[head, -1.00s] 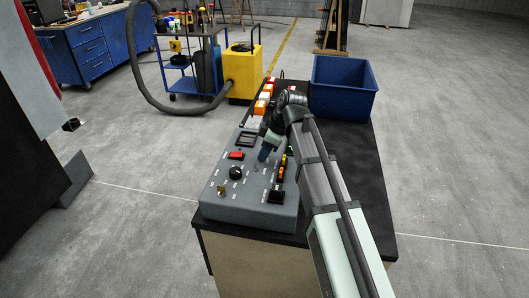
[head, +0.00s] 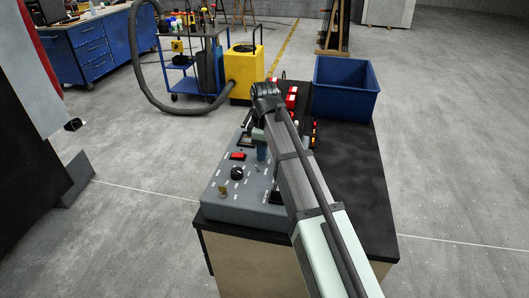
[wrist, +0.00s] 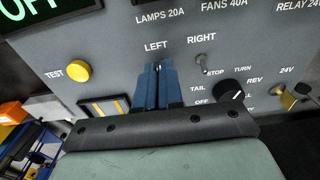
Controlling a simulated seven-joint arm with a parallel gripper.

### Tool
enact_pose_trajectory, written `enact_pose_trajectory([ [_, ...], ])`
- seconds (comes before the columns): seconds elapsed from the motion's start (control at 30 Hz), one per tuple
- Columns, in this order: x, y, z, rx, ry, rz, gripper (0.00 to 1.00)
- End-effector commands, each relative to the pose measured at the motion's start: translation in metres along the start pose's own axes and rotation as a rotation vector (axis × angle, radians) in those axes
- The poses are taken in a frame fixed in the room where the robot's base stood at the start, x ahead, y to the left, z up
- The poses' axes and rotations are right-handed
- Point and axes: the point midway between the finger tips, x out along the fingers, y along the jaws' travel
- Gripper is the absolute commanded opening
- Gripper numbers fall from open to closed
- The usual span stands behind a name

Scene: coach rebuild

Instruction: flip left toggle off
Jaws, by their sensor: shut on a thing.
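The grey control panel (wrist: 120,45) fills much of the wrist view, with LEFT and RIGHT labels side by side. My gripper's blue fingers (wrist: 157,72) are close together just below the LEFT label. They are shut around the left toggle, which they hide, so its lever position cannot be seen. The right toggle (wrist: 199,63) is a small metal lever just right of the fingers, apart from them. In the head view, my gripper (head: 262,155) points down at the panel on the bench, and my arm covers part of the panel.
A yellow TEST button (wrist: 78,71) is left of the fingers; a black rotary knob (wrist: 231,92) and a brass key (wrist: 287,100) are to the right. A green-lit display (wrist: 30,12) is at upper left. A blue bin (head: 345,95) stands at the bench's back right.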

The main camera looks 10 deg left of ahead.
Motion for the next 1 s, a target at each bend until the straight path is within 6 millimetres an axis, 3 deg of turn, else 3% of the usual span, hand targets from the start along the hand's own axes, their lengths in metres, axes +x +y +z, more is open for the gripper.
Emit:
enact_pose_trajectory([
  [0.5, 0.001, 0.001, -0.015, -0.002, -0.335, 0.001, 0.00],
  [1.0, 0.003, 0.000, -0.015, -0.001, -0.403, 0.000, 0.00],
])
